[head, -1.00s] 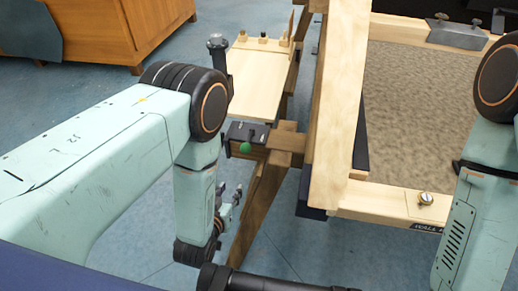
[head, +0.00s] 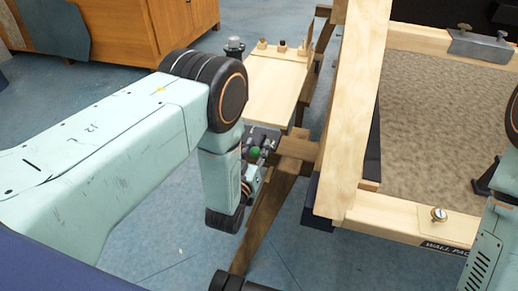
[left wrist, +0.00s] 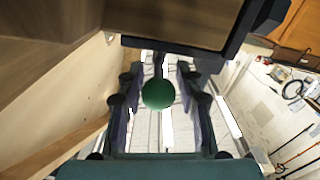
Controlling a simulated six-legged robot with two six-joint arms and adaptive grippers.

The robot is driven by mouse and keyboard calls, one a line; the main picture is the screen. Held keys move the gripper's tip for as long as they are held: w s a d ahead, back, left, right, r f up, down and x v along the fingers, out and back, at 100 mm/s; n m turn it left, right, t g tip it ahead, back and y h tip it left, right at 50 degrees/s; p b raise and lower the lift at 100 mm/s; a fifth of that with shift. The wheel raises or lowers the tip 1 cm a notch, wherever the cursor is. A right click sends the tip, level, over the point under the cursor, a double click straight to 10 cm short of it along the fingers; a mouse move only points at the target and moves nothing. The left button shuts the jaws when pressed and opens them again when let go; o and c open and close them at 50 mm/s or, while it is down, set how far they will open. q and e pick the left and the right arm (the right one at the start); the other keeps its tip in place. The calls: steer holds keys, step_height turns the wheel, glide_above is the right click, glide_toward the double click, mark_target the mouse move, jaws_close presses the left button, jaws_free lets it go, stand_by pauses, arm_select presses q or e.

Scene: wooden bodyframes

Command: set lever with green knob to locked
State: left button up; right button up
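The green knob (head: 256,153) shows in the head view at the end of a wooden frame, below a pale wooden board. In the left wrist view the green knob (left wrist: 158,95) hangs at the end of a short dark lever (left wrist: 158,65) below a dark mount (left wrist: 175,47). My left gripper (left wrist: 157,98) is open, with one finger on each side of the knob and visible gaps between. In the head view my left gripper (head: 258,155) is small and partly hidden by my arm. My right arm shows at the right edge; its gripper cannot be made out.
A pale wooden board (head: 272,92) with small pegs lies behind the knob. A slanted wooden beam (head: 355,110) and a brown leg (head: 268,215) stand close to the right. A wooden cabinet (head: 150,25) stands at the back left. Blue floor is free in front.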

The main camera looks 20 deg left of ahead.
arm_select(q)
steer(key=shift+w, duration=0.55)
steer(key=shift+d, duration=0.1)
jaws_close()
